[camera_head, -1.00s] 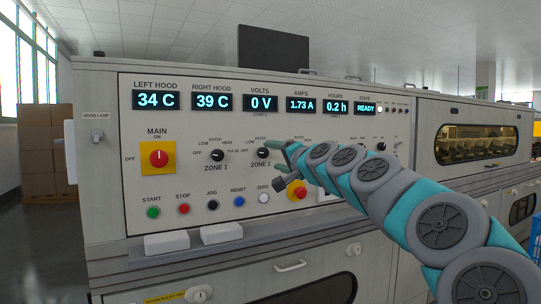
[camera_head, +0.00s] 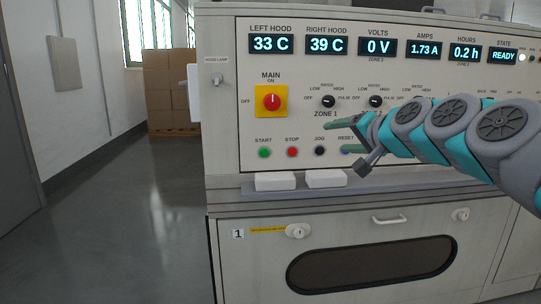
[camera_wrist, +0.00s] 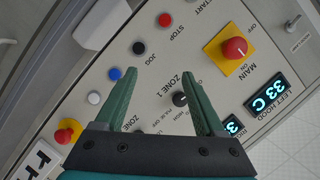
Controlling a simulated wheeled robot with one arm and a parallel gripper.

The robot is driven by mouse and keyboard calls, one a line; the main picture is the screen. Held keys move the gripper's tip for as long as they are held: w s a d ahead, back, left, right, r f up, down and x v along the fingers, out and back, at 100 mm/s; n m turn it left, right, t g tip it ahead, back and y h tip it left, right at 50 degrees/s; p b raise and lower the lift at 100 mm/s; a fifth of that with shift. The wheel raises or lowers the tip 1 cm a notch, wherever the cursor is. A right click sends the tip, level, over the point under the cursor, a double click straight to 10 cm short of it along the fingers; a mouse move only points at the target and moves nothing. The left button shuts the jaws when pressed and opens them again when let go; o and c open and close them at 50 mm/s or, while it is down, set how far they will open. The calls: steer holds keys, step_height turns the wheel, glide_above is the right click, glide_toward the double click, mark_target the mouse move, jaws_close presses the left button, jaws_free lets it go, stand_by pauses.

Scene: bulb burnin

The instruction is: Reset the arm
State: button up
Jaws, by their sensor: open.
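My gripper (camera_head: 342,148) is in front of the control panel (camera_head: 300,70), at the level of the button row in the head view. In the wrist view my gripper (camera_wrist: 157,82) has its two green fingers spread apart with nothing between them. The zone 1 knob (camera_wrist: 180,99) shows close to one finger in the wrist view; I cannot tell how far the fingers are from the panel. My arm reaches in from the right and hides the right part of the button row and some knobs.
The panel has a red main switch (camera_head: 271,101), a green start button (camera_head: 264,153) and a red stop button (camera_head: 292,152). Displays read 33 C, 39 C, 0 V, 1.73 A, 0.2 h and READY. Two white blocks (camera_head: 275,181) sit on the ledge below. Open floor (camera_head: 130,220) lies left, with cardboard boxes (camera_head: 173,85) behind.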

steer(key=s+a+f+n+g+p, duration=0.45)
steer(key=s+a+f+g, duration=0.35)
steer(key=s+a+f, duration=0.55)
steer(key=s+d+f+n+g+h+p, duration=0.1)
steer(key=s+f, duration=0.3)
steer(key=s, duration=0.5)
steer(key=s+d+f+g+h+p, duration=0.1)
steer(key=s+d+f+g, duration=0.2)
steer(key=s, duration=0.6)
steer(key=s+d+f+n+g+h+p, duration=0.1)
steer(key=s+d+f+g+h, duration=0.1)
steer(key=s+f, duration=0.4)
steer(key=s+d+g, duration=0.1)
steer(key=s+g, duration=0.1)
steer(key=s, duration=0.1)
steer(key=shift+s+f+n, duration=0.15)
steer(key=shift+s+n, duration=0.05)
steer(key=shift+n, duration=0.15)
